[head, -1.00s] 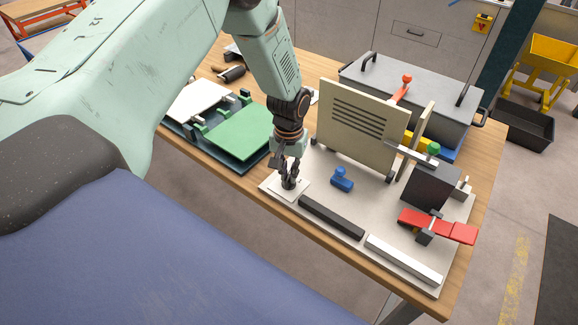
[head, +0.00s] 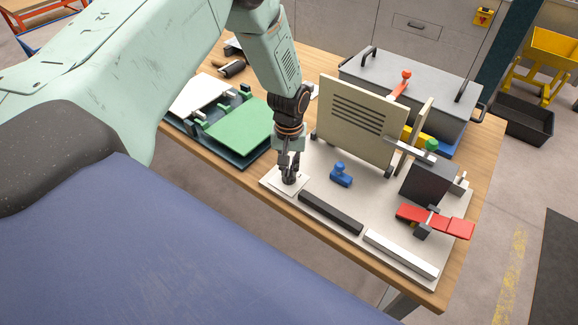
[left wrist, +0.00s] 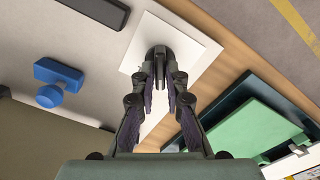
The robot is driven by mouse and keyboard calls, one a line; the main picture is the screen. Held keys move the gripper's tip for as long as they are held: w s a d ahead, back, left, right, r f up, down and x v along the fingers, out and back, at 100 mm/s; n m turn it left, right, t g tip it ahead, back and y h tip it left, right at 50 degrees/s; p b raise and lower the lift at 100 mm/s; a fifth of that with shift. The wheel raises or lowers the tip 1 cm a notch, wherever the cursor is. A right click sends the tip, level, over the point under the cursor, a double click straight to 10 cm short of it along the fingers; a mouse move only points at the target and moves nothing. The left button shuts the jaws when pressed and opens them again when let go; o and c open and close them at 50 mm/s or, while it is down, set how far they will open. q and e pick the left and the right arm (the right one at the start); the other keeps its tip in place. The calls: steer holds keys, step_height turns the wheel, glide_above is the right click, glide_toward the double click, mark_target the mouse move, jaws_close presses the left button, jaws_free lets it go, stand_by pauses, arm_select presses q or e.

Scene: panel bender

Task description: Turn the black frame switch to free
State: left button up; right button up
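The black frame switch (left wrist: 158,60) sits on a square white plate (left wrist: 142,43) at the near left corner of the pale base panel. In the head view the switch is mostly hidden by my left gripper (head: 289,176). My left gripper points down over it. In the left wrist view the fingers (left wrist: 160,77) stand apart on either side of the switch, with narrow gaps visible. I cannot tell whether a fingertip touches it. My right gripper is not in view.
A blue knob part (head: 341,175) stands right of the gripper, with a beige slotted panel (head: 358,125) behind. A black bar (head: 331,213) and a white bar (head: 401,254) lie along the front. A green plate (head: 238,133) lies left. A red clamp (head: 448,222) is at right.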

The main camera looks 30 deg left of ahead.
mark_target(289, 171)
arm_select(q)
steer(key=o, duration=0.4)
steer(key=shift+s, duration=0.1)
steer(key=shift+r, duration=0.2)
step_height(289, 171, up, 12)
steer(key=shift+f, duration=0.15)
stand_by(0.5)
